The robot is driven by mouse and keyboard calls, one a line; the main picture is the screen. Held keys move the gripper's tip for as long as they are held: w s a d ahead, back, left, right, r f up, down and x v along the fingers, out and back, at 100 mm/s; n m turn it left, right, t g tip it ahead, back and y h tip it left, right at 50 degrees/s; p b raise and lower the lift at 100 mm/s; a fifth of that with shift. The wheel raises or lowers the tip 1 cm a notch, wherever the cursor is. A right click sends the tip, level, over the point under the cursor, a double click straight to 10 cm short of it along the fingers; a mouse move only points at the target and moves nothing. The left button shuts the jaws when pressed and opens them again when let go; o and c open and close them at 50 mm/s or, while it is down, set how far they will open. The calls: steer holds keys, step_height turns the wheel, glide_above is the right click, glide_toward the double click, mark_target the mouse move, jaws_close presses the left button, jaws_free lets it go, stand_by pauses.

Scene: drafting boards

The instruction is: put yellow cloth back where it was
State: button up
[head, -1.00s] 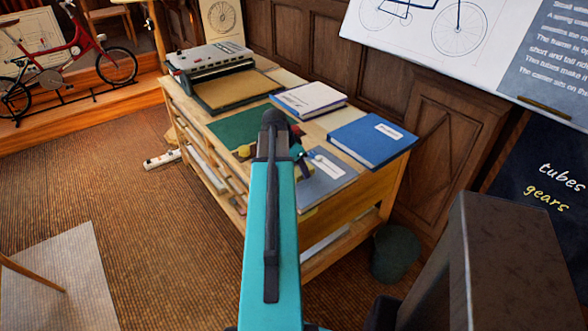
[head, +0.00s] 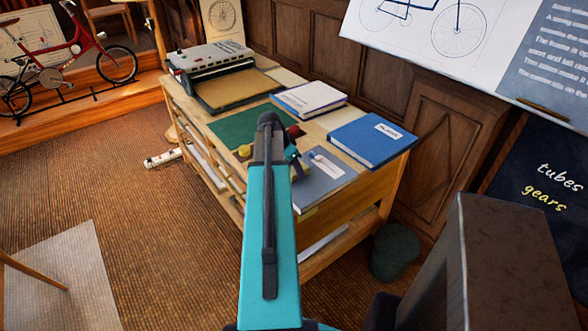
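A small yellow piece (head: 245,151) shows on the green mat (head: 236,131), just left of my arm. My arm reaches up over the desk and hides part of the desktop. Only a small dark and teal part of my gripper (head: 297,160) shows beside the arm, above the grey-blue booklet. Its fingertips are not clear, so I cannot tell whether it is open or holds anything.
The wooden desk (head: 342,212) bears a grey-blue booklet (head: 325,177), a blue binder (head: 370,140), a white-covered book (head: 308,97) and a grey machine (head: 212,57) at the back left. A red object (head: 295,131) lies behind my arm. A dark bin (head: 394,252) stands right of the desk.

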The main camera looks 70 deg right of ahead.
steer(key=shift+f, duration=0.65)
steer(key=o, duration=0.9)
steer(key=shift+f, duration=0.1)
steer(key=shift+o, duration=0.2)
steer(key=shift+f, duration=0.1)
steer(key=shift+b+v, duration=0.6)
steer(key=shift+v, duration=1.3)
steer(key=b+v, duration=0.1)
steer(key=v, duration=0.9)
steer(key=shift+s+b, duration=0.15)
steer(key=shift+b, duration=0.25)
steer(key=shift+a, duration=0.15)
